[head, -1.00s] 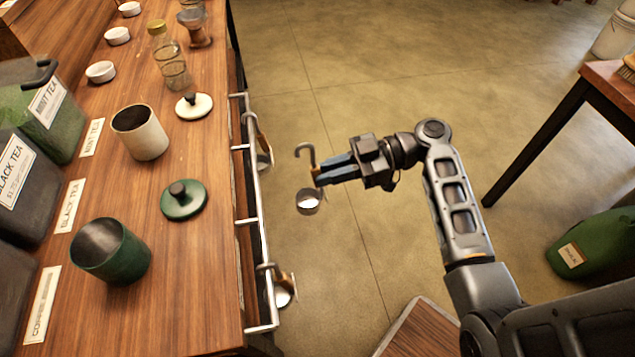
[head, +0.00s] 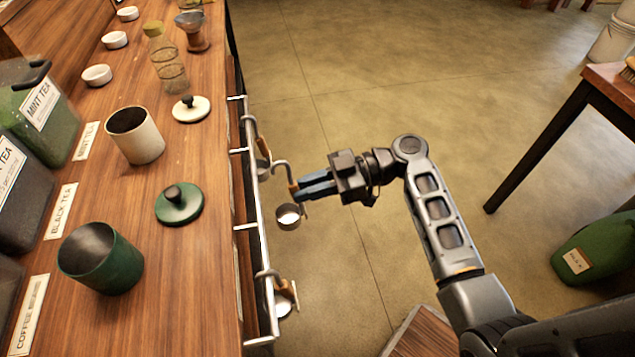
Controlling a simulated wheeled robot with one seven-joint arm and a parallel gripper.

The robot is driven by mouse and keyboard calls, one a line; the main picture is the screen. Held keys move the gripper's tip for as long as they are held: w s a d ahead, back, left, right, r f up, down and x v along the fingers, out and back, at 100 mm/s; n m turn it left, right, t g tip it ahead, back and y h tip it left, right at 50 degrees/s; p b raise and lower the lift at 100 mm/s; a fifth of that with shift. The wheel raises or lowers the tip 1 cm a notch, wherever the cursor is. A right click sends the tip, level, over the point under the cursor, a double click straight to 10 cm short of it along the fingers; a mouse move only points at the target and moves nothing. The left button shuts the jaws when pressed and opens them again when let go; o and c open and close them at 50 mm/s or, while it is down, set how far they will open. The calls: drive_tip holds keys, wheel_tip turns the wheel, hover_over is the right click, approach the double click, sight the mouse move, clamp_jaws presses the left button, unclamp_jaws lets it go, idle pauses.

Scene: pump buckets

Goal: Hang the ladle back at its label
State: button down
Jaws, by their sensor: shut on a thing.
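My gripper (head: 297,189) is shut on the brown handle of a ladle and holds it upright over the floor, just right of the rail. The ladle's grey hook rises above the fingers, close to the rail, and its shiny round bowl (head: 289,217) hangs below. I cannot tell whether the hook touches the rail. The white rail (head: 258,213) runs along the counter's edge. One ladle (head: 263,168) hangs farther up it and another (head: 282,290) nearer. Counter labels read MINT TEA (head: 87,141), BLACK TEA (head: 62,211) and COFFEE (head: 30,315), the last partly unreadable.
The wooden counter (head: 190,300) holds a green cup (head: 118,265), a green lid (head: 180,204), a cream cup (head: 140,142), a white lid (head: 191,110) and a glass bottle (head: 168,65). Open floor lies right of the rail. A table (head: 612,95) stands at the far right.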

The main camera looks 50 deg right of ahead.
drive_tip(key=w+a+f, duration=0.1)
drive_tip(key=w+a+f+b, duration=0.1)
drive_tip(key=w+a, duration=0.1)
drive_tip(key=a, duration=0.1)
drive_tip(key=shift+f+b, duration=0.3)
drive_tip(key=shift+f, duration=0.1)
idle(0.4)
idle(0.3)
drive_tip(key=c, duration=1)
unclamp_jaws()
drive_tip(key=v, duration=0.8)
drive_tip(key=shift+b, duration=0.3)
drive_tip(key=shift+a+f, duration=0.1)
